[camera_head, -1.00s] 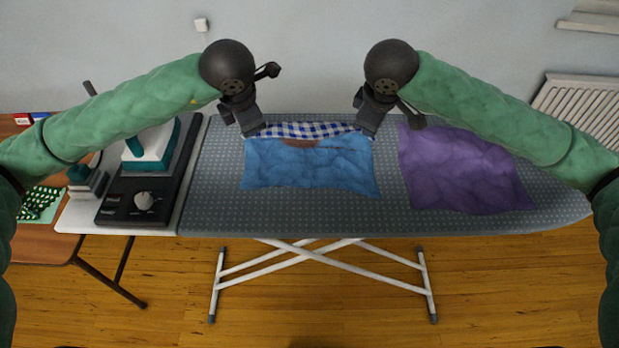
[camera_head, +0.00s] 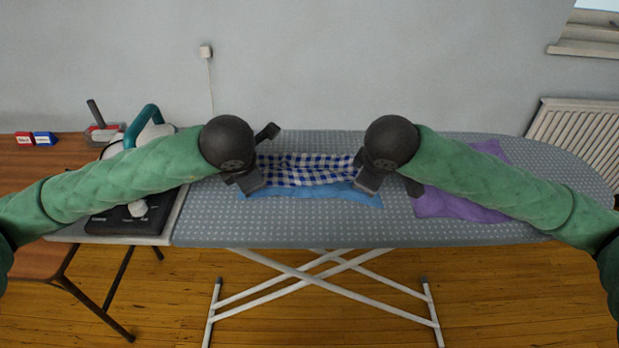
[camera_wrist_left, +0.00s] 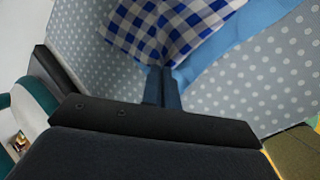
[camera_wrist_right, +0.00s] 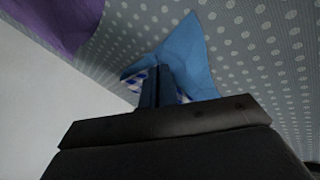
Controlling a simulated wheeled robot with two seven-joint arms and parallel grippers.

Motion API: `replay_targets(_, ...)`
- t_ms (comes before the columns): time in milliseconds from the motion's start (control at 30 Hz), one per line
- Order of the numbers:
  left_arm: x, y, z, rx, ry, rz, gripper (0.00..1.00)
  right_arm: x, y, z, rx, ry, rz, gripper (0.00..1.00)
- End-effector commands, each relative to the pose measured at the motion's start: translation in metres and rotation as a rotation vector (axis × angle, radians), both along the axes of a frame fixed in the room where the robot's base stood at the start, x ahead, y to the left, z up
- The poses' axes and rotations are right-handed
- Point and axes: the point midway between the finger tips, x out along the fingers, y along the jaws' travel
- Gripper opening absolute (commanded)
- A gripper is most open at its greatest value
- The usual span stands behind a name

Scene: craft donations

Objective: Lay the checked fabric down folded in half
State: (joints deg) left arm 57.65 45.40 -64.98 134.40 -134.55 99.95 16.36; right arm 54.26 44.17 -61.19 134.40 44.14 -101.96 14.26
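The checked fabric (camera_head: 305,168), blue and white, spans between my two grippers over the ironing board. A plain blue cloth area (camera_head: 320,192) shows along its front edge; I cannot tell whether it is a separate cloth or the fabric's other face. My left gripper (camera_head: 254,186) is shut on the fabric's left end; the left wrist view shows the checks (camera_wrist_left: 170,25) right at its fingertips. My right gripper (camera_head: 368,184) is shut on the right end. The right wrist view shows small checked parts beside its fingers and blue cloth (camera_wrist_right: 188,55) around them. The fingers hide the gripped edges.
The grey dotted ironing board (camera_head: 290,232) is clear in front of the fabric. A purple cloth (camera_head: 440,205) lies to the right, partly under my right arm. An iron (camera_head: 148,125) stands at the left, by a wooden table (camera_head: 50,160) with small red and blue boxes.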

Motion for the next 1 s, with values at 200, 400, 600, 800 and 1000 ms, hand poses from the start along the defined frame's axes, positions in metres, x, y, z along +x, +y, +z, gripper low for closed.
replay_targets(200,0.000,0.001,0.000,0.001,0.001,0.002,0.15,0.000,-0.001,0.000,-0.001,0.000,-0.002,0.16)
replay_targets(400,0.000,0.000,-0.001,0.001,0.003,0.000,0.40,0.000,0.000,-0.001,-0.001,0.002,-0.001,0.40)
replay_targets(600,-0.001,0.000,-0.002,0.001,0.004,0.000,0.40,-0.001,0.000,-0.002,-0.001,0.004,0.000,0.40)
replay_targets(800,-0.006,-0.001,0.011,0.000,0.003,-0.002,0.40,-0.005,0.000,0.010,-0.001,0.003,0.001,0.40)
replay_targets(1000,-0.017,0.000,0.035,0.001,0.001,-0.002,0.40,-0.016,0.000,0.035,0.000,0.001,0.001,0.40)
